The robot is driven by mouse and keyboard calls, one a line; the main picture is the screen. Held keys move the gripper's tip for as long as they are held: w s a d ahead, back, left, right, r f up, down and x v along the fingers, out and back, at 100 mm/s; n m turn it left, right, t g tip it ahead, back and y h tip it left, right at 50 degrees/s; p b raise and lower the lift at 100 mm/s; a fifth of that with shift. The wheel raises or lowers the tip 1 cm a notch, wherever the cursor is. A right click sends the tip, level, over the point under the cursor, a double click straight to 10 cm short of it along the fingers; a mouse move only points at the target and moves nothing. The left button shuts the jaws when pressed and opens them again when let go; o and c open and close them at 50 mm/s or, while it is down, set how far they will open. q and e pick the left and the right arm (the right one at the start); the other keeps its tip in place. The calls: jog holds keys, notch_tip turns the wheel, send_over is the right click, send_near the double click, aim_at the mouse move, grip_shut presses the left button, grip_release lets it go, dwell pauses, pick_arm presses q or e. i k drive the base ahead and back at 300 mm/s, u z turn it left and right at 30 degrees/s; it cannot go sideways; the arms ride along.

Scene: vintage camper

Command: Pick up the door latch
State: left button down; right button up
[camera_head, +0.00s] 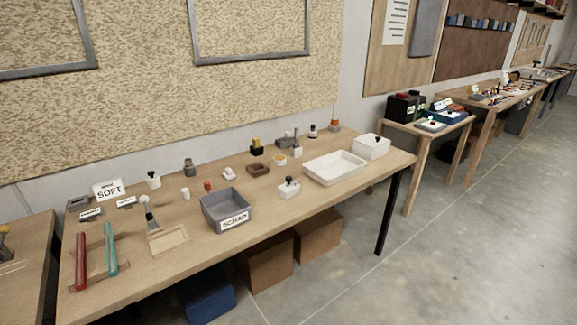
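I cannot tell for sure which item is the door latch; the small pieces on the wooden workbench (270,222) are too small to make out. Small candidates are a white piece (229,173), a grey piece (286,141), a brown piece (258,169) and a light block with a black knob (289,188). A black block with a yellow top (256,147) and a dark grey piece (189,167) stand towards the back. Neither of my grippers is in view.
A grey bin labelled SCRAP (226,211), a white tray (335,168) and a white container (371,146) stand on the bench. Red (81,262) and teal (111,249) bars lie at left. Cardboard boxes (265,262) sit below. The floor (440,260) at right is clear.

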aim_at(285, 192)
jog(key=u, duration=0.05)
jog(key=k, duration=0.5)
jog(key=u, duration=1.3)
jog(key=i, duration=1.25)
jog(key=z, duration=2.05)
